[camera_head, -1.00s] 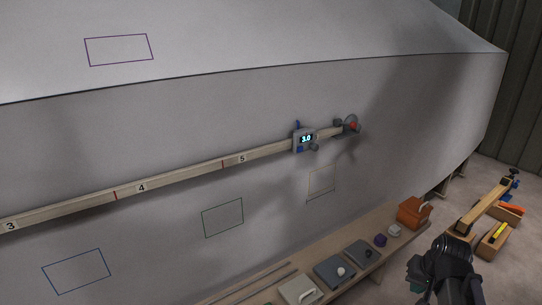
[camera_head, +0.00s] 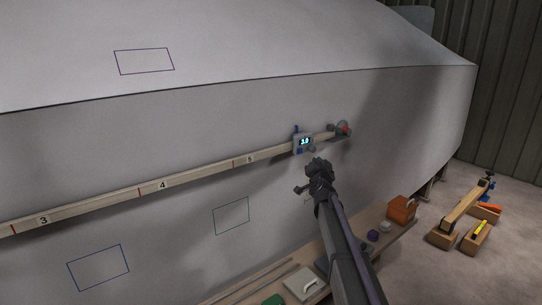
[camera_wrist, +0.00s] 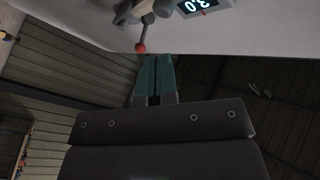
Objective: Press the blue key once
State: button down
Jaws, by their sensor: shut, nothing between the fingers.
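A small grey gauge with a lit display (camera_head: 304,141) is mounted on the wooden rail along the hull. A small blue patch, seemingly the blue key (camera_head: 299,151), shows at its lower left. My gripper (camera_head: 319,161) is just below and right of the gauge, apart from it as far as I can tell. In the wrist view the teal fingers (camera_wrist: 154,78) are together with nothing between them. That view shows the display (camera_wrist: 199,6) reading 3.0 at the top edge; the blue key does not show there.
The numbered rail (camera_head: 188,178) crosses the pale hull. A lever with a red ball (camera_wrist: 140,47) is near my fingers in the wrist view. Below is a bench (camera_head: 379,242) with an orange box (camera_head: 402,208) and small items. Wooden blocks (camera_head: 475,236) stand on the floor at right.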

aim_at(300, 151)
jog(key=shift+s+d+r+m+t+h, duration=0.15)
jog(key=shift+d+r+h, duration=0.15)
jog(key=shift+d, duration=0.2)
jog(key=shift+w+d+r+m+t+h, duration=0.1)
jog(key=shift+d+r+m+t+h, duration=0.05)
jog(key=shift+d+h, duration=0.3)
jog(key=w+a, duration=0.5)
jog(key=w, duration=0.2)
jog(key=shift+y, duration=0.25)
dwell(1.4)
jog(key=shift+w+a, duration=0.3)
jog(key=shift+w, duration=0.05)
jog(key=shift+w+a, duration=0.35)
jog(key=shift+w, duration=0.1)
dwell(0.7)
jog(key=shift+s+d, duration=0.6)
jog(key=shift+s, duration=0.2)
